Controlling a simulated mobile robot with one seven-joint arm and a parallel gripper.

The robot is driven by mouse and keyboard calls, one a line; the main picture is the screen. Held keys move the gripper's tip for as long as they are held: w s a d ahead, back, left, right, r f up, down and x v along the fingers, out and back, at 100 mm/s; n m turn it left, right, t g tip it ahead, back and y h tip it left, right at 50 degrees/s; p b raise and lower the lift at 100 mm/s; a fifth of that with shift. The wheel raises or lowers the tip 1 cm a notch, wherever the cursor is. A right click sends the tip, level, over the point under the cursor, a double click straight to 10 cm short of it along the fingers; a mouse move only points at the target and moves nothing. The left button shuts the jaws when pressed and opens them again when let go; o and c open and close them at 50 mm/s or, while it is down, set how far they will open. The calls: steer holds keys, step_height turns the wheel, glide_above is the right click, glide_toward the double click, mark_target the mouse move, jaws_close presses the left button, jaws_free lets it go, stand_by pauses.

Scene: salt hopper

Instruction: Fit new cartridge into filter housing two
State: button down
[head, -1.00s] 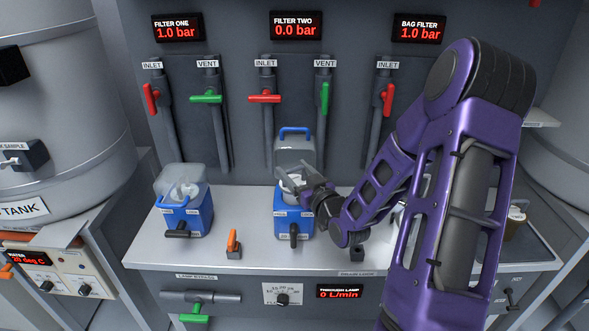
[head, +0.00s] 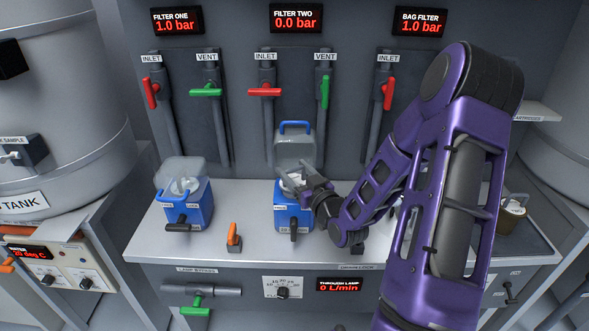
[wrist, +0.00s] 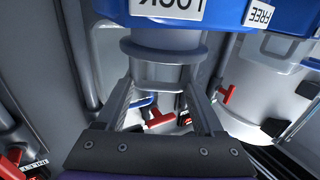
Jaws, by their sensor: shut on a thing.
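The blue filter housing two (head: 294,219) stands on the bench under the FILTER TWO display (head: 296,20), which reads 0.0 bar. Its clear lid (head: 296,150) with a blue handle is raised behind it. A dark lever (head: 293,234) is on its front. My gripper (wrist: 160,92) is shut on the small handle of the pale, flanged cartridge (wrist: 165,48). The cartridge is at the housing's open top, close to the blue rim with the LOCK and FREE labels. How deep it sits is hidden. In the head view my gripper (head: 292,181) is just above the housing.
An orange-handled piece (head: 233,238) is between the housings. Filter two's red inlet handle (head: 264,91) is horizontal; its green vent handle (head: 325,93) is vertical. A beige container (head: 513,217) is at right.

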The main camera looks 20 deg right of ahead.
steer(key=shift+f, duration=0.85)
jaws_free()
steer(key=shift+s, duration=0.1)
stand_by(0.5)
steer(key=shift+s+d, duration=0.2)
steer(key=shift+s, duration=1.25)
steer(key=shift+s+d, duration=0.2)
steer(key=shift+s, duration=1.25)
steer(key=s+d+p, duration=0.2)
steer(key=s+p, duration=0.8)
steer(key=s, duration=0.7)
steer(key=shift+s, duration=0.15)
steer(key=shift+d, duration=0.15)
